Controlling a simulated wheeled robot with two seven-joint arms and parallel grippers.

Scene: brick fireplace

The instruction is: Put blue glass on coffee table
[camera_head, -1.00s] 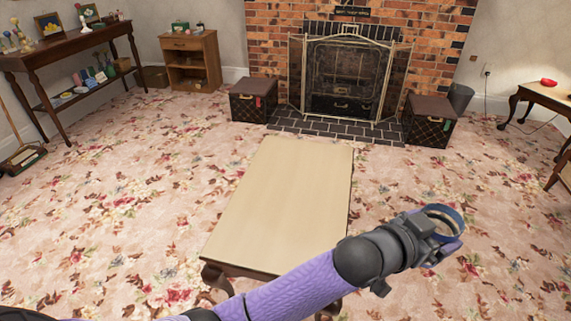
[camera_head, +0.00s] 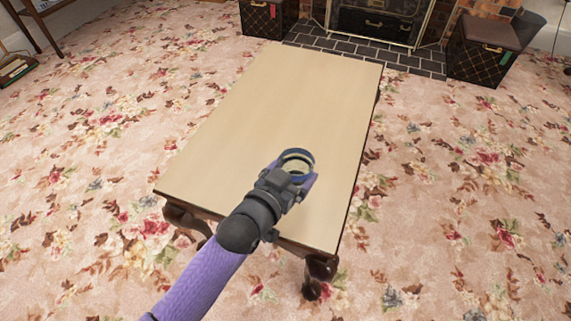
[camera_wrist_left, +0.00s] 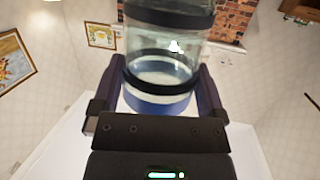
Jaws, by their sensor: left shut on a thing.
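The blue glass (camera_head: 297,158) is a clear cylinder with dark bands and a blue base. In the left wrist view the glass (camera_wrist_left: 165,60) stands between the two fingers, with its top cut off by the frame edge. My left gripper (camera_head: 296,172) is shut on it. In the head view, gripper and glass appear over the near right part of the coffee table (camera_head: 270,95). The table has a pale, bare top and dark curved legs. I cannot tell whether the glass touches the tabletop. My right gripper is not in view.
Two dark patterned boxes (camera_head: 484,50) (camera_head: 268,18) flank the dark tiled hearth (camera_head: 370,50) beyond the table. A fireplace screen (camera_head: 385,20) stands on the hearth. A side table leg (camera_head: 38,25) is at the far left. Floral carpet around the table is clear.

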